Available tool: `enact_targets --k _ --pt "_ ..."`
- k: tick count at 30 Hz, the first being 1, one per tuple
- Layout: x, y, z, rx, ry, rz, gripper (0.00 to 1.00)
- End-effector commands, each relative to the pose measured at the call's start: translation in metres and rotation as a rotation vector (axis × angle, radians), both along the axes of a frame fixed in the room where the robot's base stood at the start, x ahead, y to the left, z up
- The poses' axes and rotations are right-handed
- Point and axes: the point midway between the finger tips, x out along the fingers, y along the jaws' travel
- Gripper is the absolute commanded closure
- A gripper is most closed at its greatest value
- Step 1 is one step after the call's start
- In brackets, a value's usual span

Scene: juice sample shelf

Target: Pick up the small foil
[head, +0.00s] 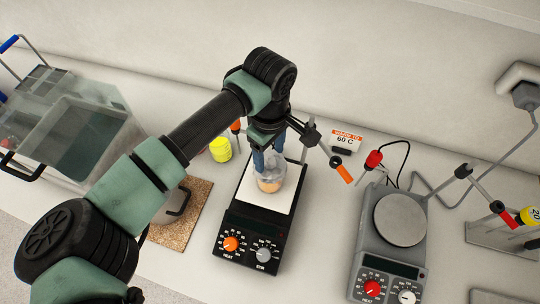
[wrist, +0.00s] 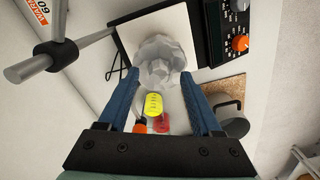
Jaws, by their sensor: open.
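The crumpled grey-white foil (wrist: 160,62) lies between the tips of my gripper (wrist: 159,78) in the wrist view. It appears to cover the top of a glass beaker (head: 268,184) holding orange liquid. The beaker stands on the white top plate of the left hotplate (head: 247,190). In the head view my gripper (head: 268,158) points down at the beaker's mouth, its blue fingers on either side. The fingers are open. Whether they touch the foil I cannot tell. The foil's far side is hidden, and my arm and fingers cover much of it in the head view.
A second hotplate (head: 400,219) with a round plate stands at the right. A clamp rod with an orange end (head: 342,173) is close beside my gripper. A "60 C" sign (head: 346,140), a yellow-labelled container (head: 220,149) and a pot on a cork mat (head: 188,228) are nearby.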

Motion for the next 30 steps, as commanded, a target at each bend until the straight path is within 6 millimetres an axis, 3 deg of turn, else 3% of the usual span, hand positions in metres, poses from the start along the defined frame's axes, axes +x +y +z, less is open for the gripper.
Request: enact_targets --k 9,20,30 --pt "-0.0001 -0.0002 -0.0067 0.001 -0.001 -0.001 0.34" --pt "-0.0001 -0.0002 -0.0061 0.001 -0.001 -0.001 0.99" --pt "0.0001 -0.0002 -0.0057 0.001 -0.001 -0.001 1.00"
